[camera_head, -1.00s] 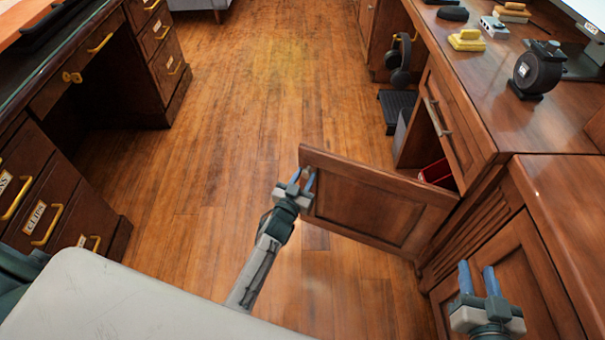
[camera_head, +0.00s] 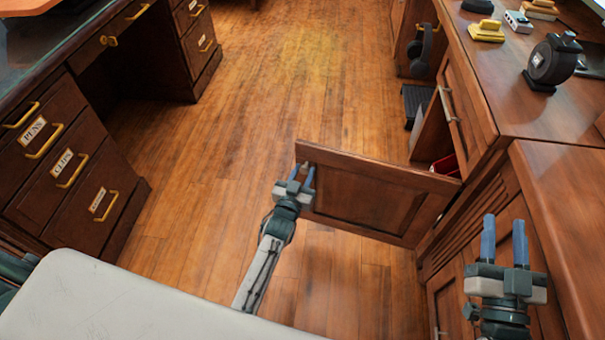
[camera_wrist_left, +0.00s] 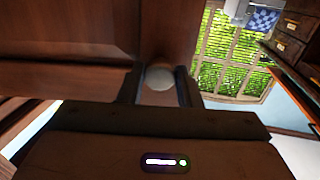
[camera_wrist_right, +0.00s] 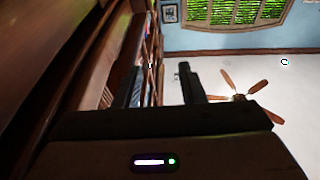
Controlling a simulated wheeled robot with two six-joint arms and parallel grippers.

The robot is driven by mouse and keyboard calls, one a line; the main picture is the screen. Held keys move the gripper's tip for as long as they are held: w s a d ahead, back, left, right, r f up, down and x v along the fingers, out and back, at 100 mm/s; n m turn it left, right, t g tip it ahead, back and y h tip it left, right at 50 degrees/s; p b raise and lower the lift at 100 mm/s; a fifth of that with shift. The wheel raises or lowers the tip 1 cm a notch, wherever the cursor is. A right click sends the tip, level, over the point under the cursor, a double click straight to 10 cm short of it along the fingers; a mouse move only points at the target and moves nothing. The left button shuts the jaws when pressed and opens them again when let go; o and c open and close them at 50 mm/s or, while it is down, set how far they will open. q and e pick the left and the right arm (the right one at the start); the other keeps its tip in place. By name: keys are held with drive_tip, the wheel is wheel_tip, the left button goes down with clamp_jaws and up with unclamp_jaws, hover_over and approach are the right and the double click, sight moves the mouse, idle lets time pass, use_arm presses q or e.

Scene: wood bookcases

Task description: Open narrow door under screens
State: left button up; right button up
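The narrow wooden door (camera_head: 370,198) is swung out from the right-hand desk, with a red item showing in the opening behind its hinge side. My left gripper (camera_head: 301,180) is at the door's free edge. In the left wrist view its parted fingers (camera_wrist_left: 158,88) stand on either side of a round pale knob (camera_wrist_left: 160,76) on the wood; contact is unclear. My right gripper (camera_head: 504,243) is open and empty, in front of the right-hand cabinet. Its spread fingers also show in the right wrist view (camera_wrist_right: 161,85). The screens are mostly out of view.
A desk with labelled drawers (camera_head: 62,165) stands on the left. The wood floor (camera_head: 240,120) between the desks is clear. Headphones (camera_head: 420,50) hang by the right desk, above a dark object on the floor. A black round device (camera_head: 553,60) stands on the right desktop (camera_head: 490,85).

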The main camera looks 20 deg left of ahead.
use_arm(q)
drive_tip(key=o, duration=0.4)
drive_tip(key=shift+s, duration=0.3)
drive_tip(key=s+p, duration=0.2)
drive_tip(key=s, duration=0.8)
drive_tip(key=shift+a, duration=0.25)
use_arm(e)
drive_tip(key=s+a+f+g, duration=0.1)
drive_tip(key=s+f+g, duration=0.3)
drive_tip(key=f+g, duration=0.3)
drive_tip(key=shift+s+f+m+g, duration=0.15)
drive_tip(key=shift+f+m+g, duration=0.15)
drive_tip(key=shift+f, duration=2.3)
use_arm(q)
drive_tip(key=shift+s, duration=0.1)
